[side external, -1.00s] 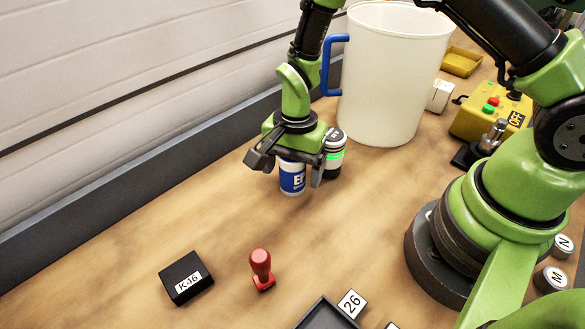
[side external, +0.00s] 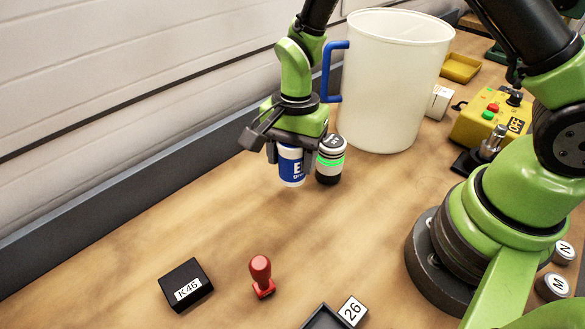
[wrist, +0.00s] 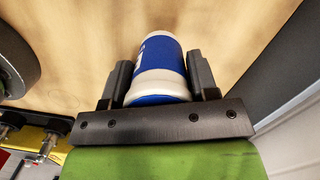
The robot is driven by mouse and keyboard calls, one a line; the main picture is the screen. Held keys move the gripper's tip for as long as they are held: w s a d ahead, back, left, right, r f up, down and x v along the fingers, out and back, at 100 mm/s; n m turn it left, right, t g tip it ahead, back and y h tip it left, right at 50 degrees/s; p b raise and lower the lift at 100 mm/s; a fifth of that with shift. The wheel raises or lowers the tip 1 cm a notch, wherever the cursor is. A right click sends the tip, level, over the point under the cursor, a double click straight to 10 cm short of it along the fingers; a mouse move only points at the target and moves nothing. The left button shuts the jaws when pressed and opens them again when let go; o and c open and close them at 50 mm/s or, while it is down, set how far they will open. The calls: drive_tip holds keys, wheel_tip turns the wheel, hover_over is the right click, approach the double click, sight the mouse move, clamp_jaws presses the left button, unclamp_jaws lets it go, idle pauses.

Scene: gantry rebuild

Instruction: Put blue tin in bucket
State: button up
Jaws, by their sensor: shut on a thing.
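The blue tin (side external: 291,167), blue and white with lettering, is between the fingers of my gripper (side external: 290,155). The gripper is shut on it, and the tin looks upright and a little above the table. In the wrist view the tin (wrist: 160,65) sits between both black fingers of my gripper (wrist: 160,82). The bucket (side external: 393,85) is large and off-white with a blue handle (side external: 327,70). It stands behind and to the right of my gripper, and its open top is well above the tin.
A black canister with a green band (side external: 330,163) stands just right of the tin. A red stamp (side external: 261,277), a black K46 box (side external: 186,285) and a dark tray (side external: 325,317) are in front. A yellow control box (side external: 488,118) is at right. The table's left middle is clear.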

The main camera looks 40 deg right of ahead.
wheel_tip(320, 180, up, 25)
drive_tip(key=n+h, duration=0.1)
drive_tip(key=n, duration=1.4)
hover_over(384, 83)
drive_tip(key=w+a, duration=0.7)
drive_tip(key=s+d+n+h, duration=0.2)
drive_tip(key=s+d+n, duration=0.2)
drive_tip(key=d+n, duration=1.1)
drive_tip(key=shift+n+t, duration=0.3)
drive_tip(key=shift+n, duration=0.5)
drive_tip(key=f, duration=2.8)
drive_tip(key=shift+w+a+f, duration=0.25)
drive_tip(key=shift+a+f, duration=0.1)
drive_tip(key=shift+a, duration=0.05)
drive_tip(key=o, duration=1)
drive_tip(key=shift+f, duration=0.1)
drive_tip(key=shift+o, duration=0.2)
drive_tip(key=r, duration=0.4)
drive_tip(key=a+r, duration=0.1)
drive_tip(key=r, duration=0.7)
drive_tip(key=shift+a+r, duration=0.1)
drive_tip(key=shift+a, duration=0.15)
